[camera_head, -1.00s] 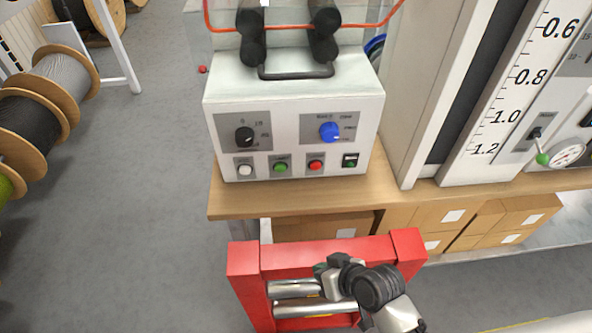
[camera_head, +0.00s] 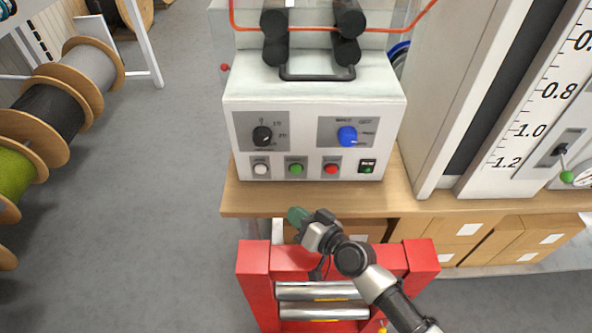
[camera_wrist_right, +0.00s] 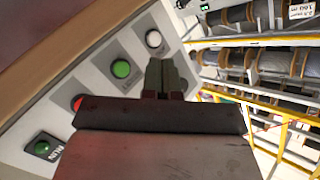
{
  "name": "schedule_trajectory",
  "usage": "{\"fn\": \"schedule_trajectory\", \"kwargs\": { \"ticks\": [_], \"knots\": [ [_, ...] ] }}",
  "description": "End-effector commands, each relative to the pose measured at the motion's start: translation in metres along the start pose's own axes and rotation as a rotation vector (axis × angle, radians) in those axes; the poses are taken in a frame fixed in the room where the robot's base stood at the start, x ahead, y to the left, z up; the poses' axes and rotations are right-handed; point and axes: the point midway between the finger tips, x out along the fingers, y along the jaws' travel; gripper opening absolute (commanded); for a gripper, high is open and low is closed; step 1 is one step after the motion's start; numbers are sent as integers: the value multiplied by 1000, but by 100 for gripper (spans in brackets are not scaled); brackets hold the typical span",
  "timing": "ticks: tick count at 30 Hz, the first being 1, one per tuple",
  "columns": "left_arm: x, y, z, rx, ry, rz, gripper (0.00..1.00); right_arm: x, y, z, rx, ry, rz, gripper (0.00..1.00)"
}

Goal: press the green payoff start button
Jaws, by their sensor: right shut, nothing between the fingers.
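The white control box (camera_head: 310,105) stands on the wooden bench. My left gripper is not in view.
A red frame with metal rollers (camera_head: 255,262) stands below my right arm, before the bench (camera_head: 240,205). Cardboard boxes (camera_head: 525,240) sit under the bench. A tall white scale column (camera_head: 530,110) stands right of the box. Wooden cable reels (camera_head: 60,95) stand at left beside open floor.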

Motion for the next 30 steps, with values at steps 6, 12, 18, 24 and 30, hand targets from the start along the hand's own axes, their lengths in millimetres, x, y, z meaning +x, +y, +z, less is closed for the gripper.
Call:
{"fn": "schedule_trajectory", "kwargs": {
  "ticks": [6, 12, 18, 24, 30],
  "knots": [
    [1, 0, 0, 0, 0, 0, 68, 1, 1, 0, 0, -1, 0, 0],
    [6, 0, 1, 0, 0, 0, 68, 12, 9, -7, -1, -1, -1, 0],
    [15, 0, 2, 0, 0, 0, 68, 32, 24, -22, -1, 0, -1, 0],
    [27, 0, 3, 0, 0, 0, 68, 50, 38, -33, -3, -1, -1, 0],
    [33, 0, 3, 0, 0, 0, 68, 60, 44, -42, -1, -2, -1, 0]
  ]
}}
